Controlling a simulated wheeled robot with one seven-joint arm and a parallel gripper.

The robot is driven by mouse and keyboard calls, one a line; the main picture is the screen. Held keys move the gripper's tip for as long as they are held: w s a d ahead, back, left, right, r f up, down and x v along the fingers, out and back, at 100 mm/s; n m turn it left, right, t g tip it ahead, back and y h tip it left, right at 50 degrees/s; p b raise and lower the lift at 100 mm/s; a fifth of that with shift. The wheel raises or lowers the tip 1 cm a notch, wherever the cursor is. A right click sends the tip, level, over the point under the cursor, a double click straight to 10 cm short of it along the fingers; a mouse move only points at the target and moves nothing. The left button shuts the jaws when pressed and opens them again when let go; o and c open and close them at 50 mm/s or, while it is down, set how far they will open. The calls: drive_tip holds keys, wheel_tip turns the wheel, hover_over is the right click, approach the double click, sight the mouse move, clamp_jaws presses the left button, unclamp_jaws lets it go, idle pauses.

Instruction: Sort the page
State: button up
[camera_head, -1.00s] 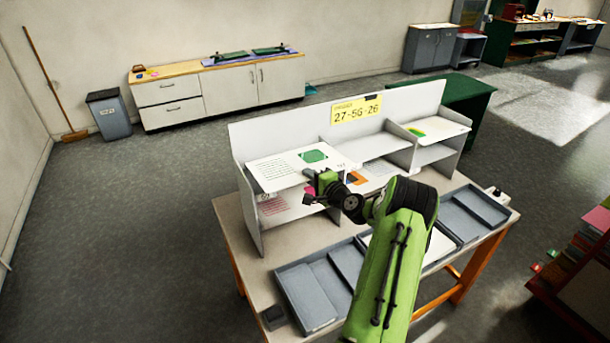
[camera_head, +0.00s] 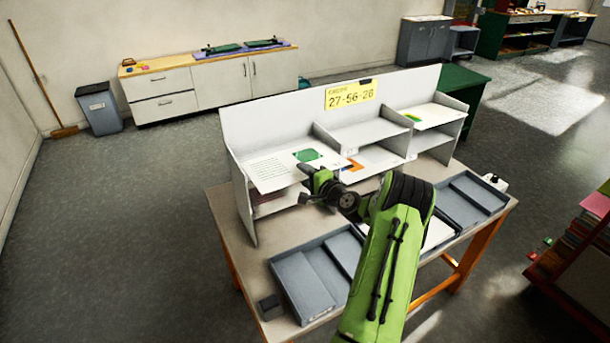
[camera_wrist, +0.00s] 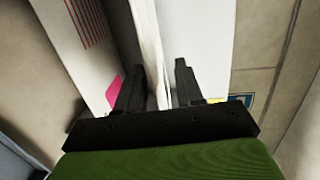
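The shelf unit (camera_head: 243,205) stands on the table with upper and lower bays. A page with text lines and a green shape (camera_head: 270,175) lies on the upper left shelf. A page with an orange patch (camera_head: 353,165) lies in the lower middle bay, and one with green and yellow (camera_head: 415,117) on the upper right shelf. My gripper (camera_head: 304,184) is at the front edge of the left bay. In the wrist view its fingers (camera_wrist: 162,80) stand apart on either side of a thin white edge; sheet or shelf, I cannot tell. A red-striped page (camera_wrist: 85,25) with a magenta patch shows left.
Grey trays (camera_head: 300,285) line the table's front, with another at the right (camera_head: 470,200); my arm hides part of the middle. A yellow number sign (camera_head: 350,94) is on the back panel. A rack of coloured sheets (camera_head: 575,245) stands at the right.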

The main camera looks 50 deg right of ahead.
drive_tip(key=shift+s, duration=0.1)
drive_tip(key=b+v, duration=0.2)
drive_tip(key=v, duration=1.3)
drive_tip(key=shift+s, duration=0.3)
